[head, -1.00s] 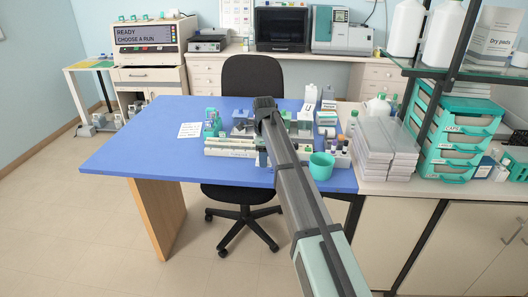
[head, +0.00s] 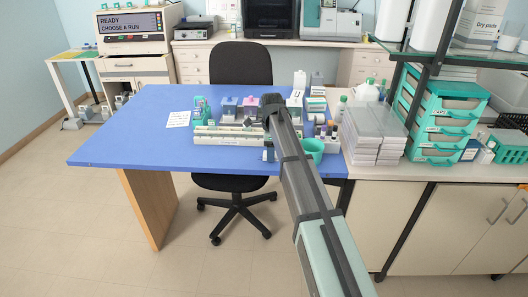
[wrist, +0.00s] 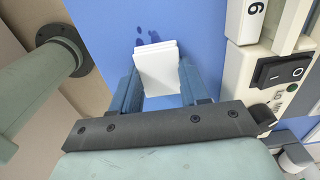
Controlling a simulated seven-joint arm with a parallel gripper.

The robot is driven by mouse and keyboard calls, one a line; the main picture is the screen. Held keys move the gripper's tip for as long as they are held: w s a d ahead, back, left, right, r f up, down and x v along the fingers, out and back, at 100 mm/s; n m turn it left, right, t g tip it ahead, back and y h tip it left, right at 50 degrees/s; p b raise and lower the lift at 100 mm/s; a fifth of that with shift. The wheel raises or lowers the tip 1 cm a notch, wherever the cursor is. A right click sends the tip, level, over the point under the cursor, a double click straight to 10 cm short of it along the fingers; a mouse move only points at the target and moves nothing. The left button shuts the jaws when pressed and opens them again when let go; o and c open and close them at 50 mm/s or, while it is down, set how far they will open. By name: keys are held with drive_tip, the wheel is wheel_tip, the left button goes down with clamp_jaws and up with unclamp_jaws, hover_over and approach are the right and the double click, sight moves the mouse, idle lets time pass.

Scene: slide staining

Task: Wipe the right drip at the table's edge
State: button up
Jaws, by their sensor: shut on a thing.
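In the wrist view my gripper (wrist: 158,74) is shut on a folded white pad (wrist: 157,66), held between its two blue-grey fingers. The pad is over the blue table (wrist: 105,20); I cannot tell whether it touches the surface. Several small dark blue drip marks (wrist: 139,41) lie on the table just beyond the pad's far edge. I cannot tell which mark is the right drip, and the pad may hide part of them. In the head view the blue table (head: 130,135) is in front of me, but my arm hides the gripper, pad and drips.
A pale device with a black rocker switch (wrist: 291,72) stands close right of my gripper in the wrist view. In the head view, a teal cup (head: 313,149) and stacked slide boxes (head: 372,135) are right of my arm. The table's left part is mostly clear.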

sight(253, 157)
drive_tip(key=shift+d, duration=0.3)
drive_tip(key=shift+a, duration=3.65)
wheel_tip(253, 157, up, 8)
drive_tip(key=shift+d, duration=0.15)
